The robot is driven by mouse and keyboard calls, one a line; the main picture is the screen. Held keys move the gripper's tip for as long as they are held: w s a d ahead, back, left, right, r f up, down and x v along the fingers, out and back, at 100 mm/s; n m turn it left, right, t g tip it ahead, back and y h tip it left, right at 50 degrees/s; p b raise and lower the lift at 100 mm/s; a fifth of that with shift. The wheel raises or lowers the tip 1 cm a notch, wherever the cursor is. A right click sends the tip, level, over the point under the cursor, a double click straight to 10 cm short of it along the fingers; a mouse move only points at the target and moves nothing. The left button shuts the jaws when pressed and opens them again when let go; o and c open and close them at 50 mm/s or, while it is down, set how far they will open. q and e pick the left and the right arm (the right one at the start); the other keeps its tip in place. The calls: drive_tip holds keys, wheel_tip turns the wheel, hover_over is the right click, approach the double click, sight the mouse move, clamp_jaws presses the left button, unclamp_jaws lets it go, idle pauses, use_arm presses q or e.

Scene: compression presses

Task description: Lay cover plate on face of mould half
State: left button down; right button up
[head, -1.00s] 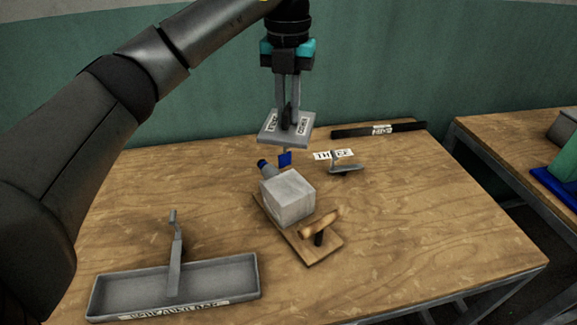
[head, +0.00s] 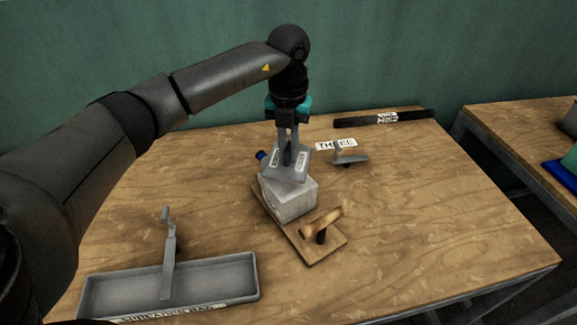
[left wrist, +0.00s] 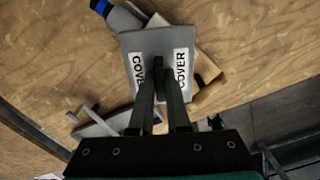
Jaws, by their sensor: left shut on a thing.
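The grey cover plate (head: 270,162) has white labels on its top, which read COVER in the left wrist view (left wrist: 150,42). My left gripper (head: 288,158) is shut on the upright grip in the middle of the plate and holds it from above. The mould half appears to be the pale grey block (head: 292,203) on a wooden board. The plate is over the block's rear upper part and hides much of its top face. I cannot tell whether they touch. In the left wrist view the plate hides most of the block. My right gripper is not in view.
The board carries a wooden-handled lever (head: 322,223) in front, and a blue-ended part (head: 262,156) shows behind. A grey tray (head: 205,283) with an upright bar stands front left. A small grey handled piece (head: 350,157) and a black bar (head: 360,121) lie behind. The table's right side is clear.

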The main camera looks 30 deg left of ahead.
sight(289, 165)
use_arm(q)
drive_tip(key=shift+f, duration=2.55)
drive_tip(key=shift+f, duration=0.15)
drive_tip(key=c, duration=0.9)
unclamp_jaws()
drive_tip(key=shift+r, duration=0.2)
wheel_tip(289, 165, up, 12)
